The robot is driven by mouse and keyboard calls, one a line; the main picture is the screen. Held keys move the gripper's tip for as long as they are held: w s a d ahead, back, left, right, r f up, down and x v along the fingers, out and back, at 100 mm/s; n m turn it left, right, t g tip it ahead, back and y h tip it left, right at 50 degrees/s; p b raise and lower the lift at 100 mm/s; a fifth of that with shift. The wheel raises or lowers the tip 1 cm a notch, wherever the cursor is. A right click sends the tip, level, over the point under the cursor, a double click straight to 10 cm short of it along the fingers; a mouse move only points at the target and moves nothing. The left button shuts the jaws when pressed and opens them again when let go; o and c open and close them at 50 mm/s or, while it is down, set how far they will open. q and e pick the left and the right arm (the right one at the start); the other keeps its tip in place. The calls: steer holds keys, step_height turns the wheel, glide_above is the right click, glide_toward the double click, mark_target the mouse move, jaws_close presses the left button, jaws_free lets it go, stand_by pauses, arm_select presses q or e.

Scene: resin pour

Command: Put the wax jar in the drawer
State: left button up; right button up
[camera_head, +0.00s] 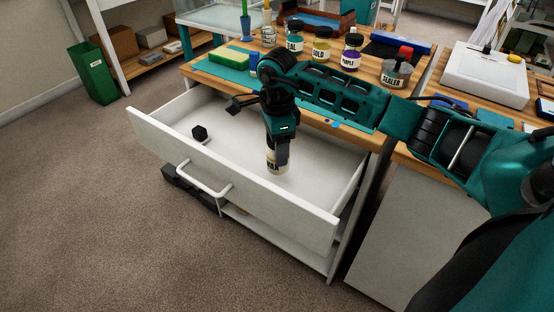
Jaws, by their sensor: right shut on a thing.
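The wax jar (275,170) is pale with a dark-lettered label, and its upper part is hidden by my right gripper. My right gripper (277,158) points down and is shut on the jar. The white drawer (235,172) is pulled out from under the wooden table. The jar is upright over the drawer's interior, low down, towards the right half. I cannot tell whether its base touches the drawer floor. My left gripper is not in view.
A small black block (200,133) lies in the drawer's left part. Labelled teal, gold (322,46), purple (351,56) and sealer (396,74) containers stand on the table (375,138) above. The drawer's front handle (204,183) faces open floor. A green bin (93,73) stands far left.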

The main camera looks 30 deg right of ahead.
step_height(320, 180, down, 3)
steer(key=shift+f, duration=0.2)
steer(key=shift+f+b, duration=0.3)
steer(key=shift+f, duration=0.1)
steer(key=shift+f, duration=0.15)
steer(key=o, duration=1.1)
steer(key=shift+o, duration=0.2)
